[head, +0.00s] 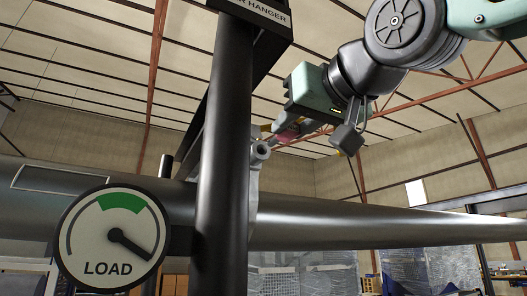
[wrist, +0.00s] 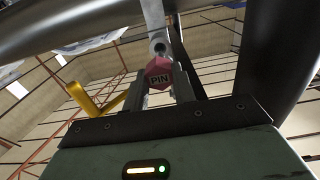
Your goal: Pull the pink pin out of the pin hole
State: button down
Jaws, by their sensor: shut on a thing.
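The pink pin (head: 288,134) shows in the head view between the fingers of my gripper (head: 284,133), right of the dark vertical post. In the wrist view the pin (wrist: 160,77) has a faceted pink head marked "PIN". My gripper (wrist: 160,90) is shut on this head, one finger on each side. The grey metal piece with the round pin hole (wrist: 158,48) is just beyond the head; in the head view this piece (head: 260,151) is partly behind the post. I cannot tell whether any of the pin's shaft is in the hole.
A thick dark horizontal pipe (head: 370,226) runs below my gripper. The vertical post (head: 222,150) stands left of it. A round LOAD gauge (head: 112,238) has its needle at lower right, outside the green band. A yellow bar (wrist: 88,101) is left in the wrist view.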

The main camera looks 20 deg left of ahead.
jog(key=s+d+r, duration=0.3)
jog(key=s+d, duration=0.1)
jog(key=shift+d, duration=0.3)
dwell(0.5)
